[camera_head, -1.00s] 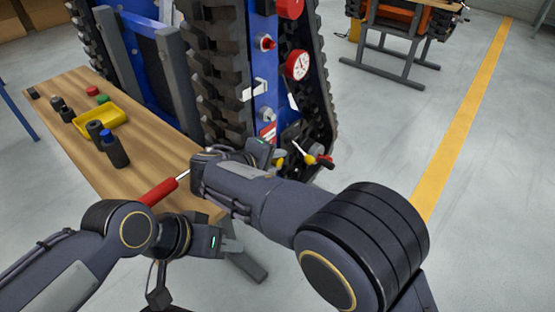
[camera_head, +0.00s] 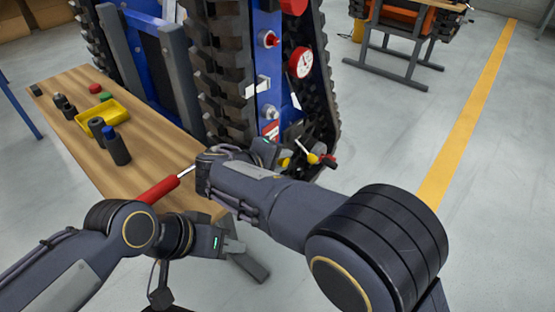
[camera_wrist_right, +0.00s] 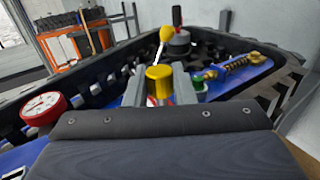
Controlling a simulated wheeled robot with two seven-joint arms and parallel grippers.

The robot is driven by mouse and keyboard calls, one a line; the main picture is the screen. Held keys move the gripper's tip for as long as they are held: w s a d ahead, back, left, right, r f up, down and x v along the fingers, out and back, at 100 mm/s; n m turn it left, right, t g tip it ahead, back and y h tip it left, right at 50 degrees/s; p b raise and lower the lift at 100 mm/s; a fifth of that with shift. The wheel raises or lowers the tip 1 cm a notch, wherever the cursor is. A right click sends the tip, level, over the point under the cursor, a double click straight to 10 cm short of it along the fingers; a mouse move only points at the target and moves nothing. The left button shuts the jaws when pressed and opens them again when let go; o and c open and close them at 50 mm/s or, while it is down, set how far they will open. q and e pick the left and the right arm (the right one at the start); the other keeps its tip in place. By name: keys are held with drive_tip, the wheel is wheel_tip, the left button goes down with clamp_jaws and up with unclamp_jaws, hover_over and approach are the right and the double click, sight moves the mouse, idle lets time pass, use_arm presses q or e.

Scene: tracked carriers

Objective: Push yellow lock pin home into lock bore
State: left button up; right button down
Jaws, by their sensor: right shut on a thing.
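The yellow lock pin (camera_wrist_right: 159,82) is a short yellow cylinder in the right wrist view. It stands between the two grey fingers of my right gripper (camera_wrist_right: 160,90), which is shut on it. In the head view, my right gripper (camera_head: 278,154) is at the lower front of the blue carrier (camera_head: 266,85), with a bit of yellow at its tip. The lock bore cannot be made out, and how deep the pin sits cannot be told. My left gripper (camera_head: 234,247) is low beside the bench end, away from the carrier; its finger gap is unclear.
A lever with a yellow knob (camera_wrist_right: 167,33) stands just beyond the pin. A gold spring part (camera_wrist_right: 240,62) is to its right and a red gauge (camera_wrist_right: 43,109) to its left. The wooden bench (camera_head: 160,130) holds a yellow tray (camera_head: 88,117) and a red-handled screwdriver (camera_head: 158,189).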

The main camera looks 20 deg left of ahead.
drive_tip(key=shift+s+d+b, duration=0.25)
drive_tip(key=shift+d+b, duration=0.15)
drive_tip(key=shift+d, duration=0.25)
drive_tip(key=shift+s+d+b, duration=0.2)
drive_tip(key=shift+d+b, duration=0.2)
drive_tip(key=shift+d, duration=0.3)
drive_tip(key=shift+s+d+b, duration=0.25)
drive_tip(key=shift+d+b, duration=0.15)
drive_tip(key=shift+d, duration=0.25)
drive_tip(key=shift+b, duration=0.3)
idle(0.6)
drive_tip(key=shift+w+a+p, duration=0.35)
drive_tip(key=shift+a+p, duration=0.25)
drive_tip(key=shift+a, duration=0.35)
drive_tip(key=shift+w+a+p, duration=0.35)
drive_tip(key=shift+a+p, duration=0.2)
drive_tip(key=shift+a, duration=0.45)
drive_tip(key=shift+w+a+p, duration=0.35)
drive_tip(key=shift+a+p, duration=0.25)
drive_tip(key=shift+a, duration=0.35)
drive_tip(key=c, duration=1.1)
unclamp_jaws()
drive_tip(key=shift+c, duration=0.2)
drive_tip(key=shift+r, duration=0.1)
drive_tip(key=v, duration=0.7)
drive_tip(key=shift+s+r+p, duration=0.1)
drive_tip(key=shift+s+p, duration=0.2)
drive_tip(key=shift+s, duration=0.1)
